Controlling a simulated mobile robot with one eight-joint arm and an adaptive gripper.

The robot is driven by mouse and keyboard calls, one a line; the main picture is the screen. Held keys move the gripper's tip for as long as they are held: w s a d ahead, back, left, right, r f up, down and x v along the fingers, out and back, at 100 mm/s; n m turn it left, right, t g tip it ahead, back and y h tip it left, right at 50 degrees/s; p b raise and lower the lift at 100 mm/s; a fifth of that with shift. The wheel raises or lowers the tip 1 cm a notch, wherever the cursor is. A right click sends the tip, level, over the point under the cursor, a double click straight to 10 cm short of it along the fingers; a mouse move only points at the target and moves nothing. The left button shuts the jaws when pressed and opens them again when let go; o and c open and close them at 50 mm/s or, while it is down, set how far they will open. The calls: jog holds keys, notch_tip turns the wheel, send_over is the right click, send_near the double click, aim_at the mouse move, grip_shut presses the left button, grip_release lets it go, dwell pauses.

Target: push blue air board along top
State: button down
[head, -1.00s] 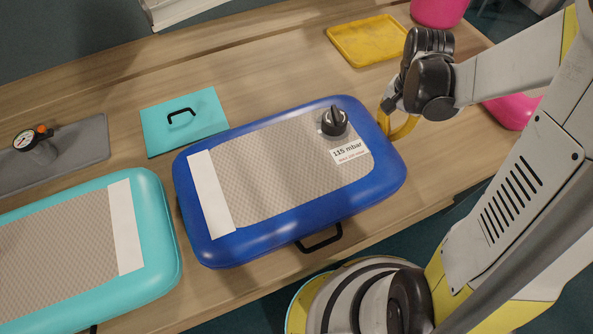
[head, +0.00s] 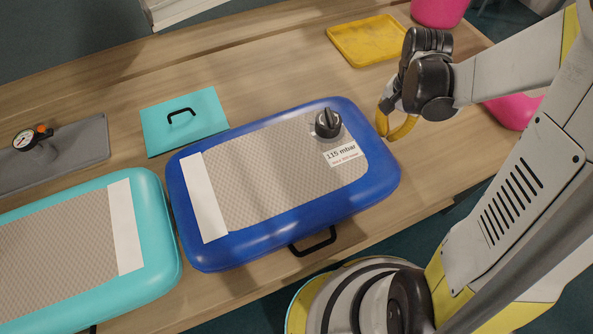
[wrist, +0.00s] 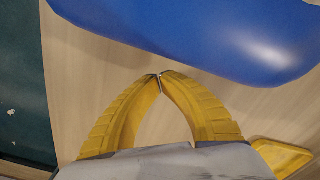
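The blue air board (head: 292,236) lies flat on the wooden table, with a grey-beige top, a white strip, a black valve knob (head: 328,123) and a "115 mbar" label. Its left end is very close to the turquoise air board (head: 152,262); I cannot tell if they touch. My gripper (head: 384,128) is low at the blue board's right end, beside the far right corner. In the wrist view, its yellow fingers (wrist: 160,75) meet at the tips with nothing between them. The blue board's side (wrist: 225,52) is just ahead of the tips; contact is unclear.
A turquoise panel with a black handle (head: 208,132) lies behind the boards. A grey mat (head: 80,150) with a gauge (head: 28,140) is at far left. A yellow tray (head: 362,38) and pink objects (head: 516,108) are at right. The table's front edge runs close to the blue board.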

jog(key=shift+w+d, duration=0.3)
jog(key=shift+d, duration=0.6)
notch_tip(320, 180, up, 10)
jog(key=p, duration=0.7)
jog(key=s+a+r+n+t+b, duration=0.3)
jog(key=s+a+r+n+t, duration=0.4)
jog(key=s+a+r+n, duration=0.1)
jog(key=shift+s+a+r, duration=0.65)
jog(key=shift+a+r, duration=0.05)
jog(key=shift+r, duration=0.25)
